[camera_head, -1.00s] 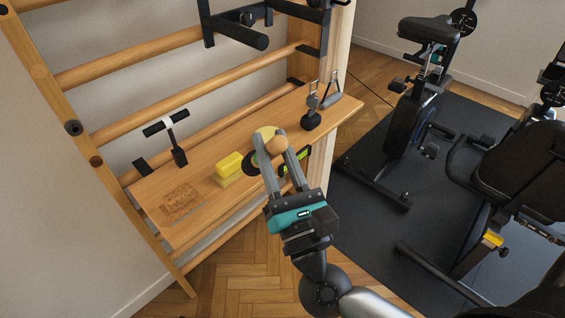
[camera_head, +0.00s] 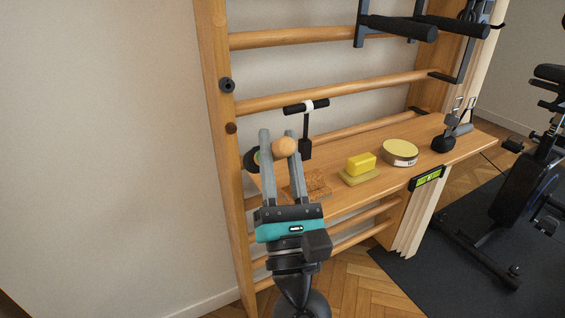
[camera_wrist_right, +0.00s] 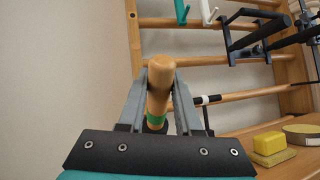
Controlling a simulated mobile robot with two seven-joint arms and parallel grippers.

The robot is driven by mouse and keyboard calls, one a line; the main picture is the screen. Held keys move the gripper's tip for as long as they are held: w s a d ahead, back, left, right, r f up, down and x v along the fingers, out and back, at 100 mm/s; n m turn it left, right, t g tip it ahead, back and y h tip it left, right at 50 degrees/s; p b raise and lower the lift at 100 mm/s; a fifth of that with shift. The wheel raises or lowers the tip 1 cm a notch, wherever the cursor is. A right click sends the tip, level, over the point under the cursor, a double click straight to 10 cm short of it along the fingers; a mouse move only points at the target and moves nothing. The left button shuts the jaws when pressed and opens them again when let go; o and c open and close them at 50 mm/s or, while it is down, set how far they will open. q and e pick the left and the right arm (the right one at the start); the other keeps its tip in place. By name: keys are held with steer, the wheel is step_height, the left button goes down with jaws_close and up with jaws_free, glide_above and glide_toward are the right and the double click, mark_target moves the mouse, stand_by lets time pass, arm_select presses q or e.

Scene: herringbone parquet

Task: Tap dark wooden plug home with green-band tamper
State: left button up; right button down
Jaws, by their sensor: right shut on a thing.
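The dark wooden plug (camera_head: 231,128) is a small brown disc on the left wooden upright, below a black round fitting (camera_head: 227,86). How far it stands out cannot be told. My right gripper (camera_head: 279,140) is shut on the tamper, whose round wooden end (camera_head: 284,147) shows between the fingers. The tamper's dark head (camera_head: 252,160) with a bit of green shows left of the fingers, close to the upright in the picture but below and right of the plug. The right wrist view shows the wooden handle (camera_wrist_right: 160,80) and green band (camera_wrist_right: 156,118). My left gripper is out of view.
On the wooden shelf (camera_head: 350,195) are a cork mat (camera_head: 318,183), a black T-handled tool (camera_head: 306,130), a yellow block (camera_head: 361,163), a round tin (camera_head: 400,152) and a black weight-like object (camera_head: 444,143). Wall bars run behind. An exercise bike (camera_head: 520,165) stands right.

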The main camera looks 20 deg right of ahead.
steer(key=shift+a, duration=0.25)
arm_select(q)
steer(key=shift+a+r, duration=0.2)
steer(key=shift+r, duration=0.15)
arm_select(e)
steer(key=shift+w, duration=0.15)
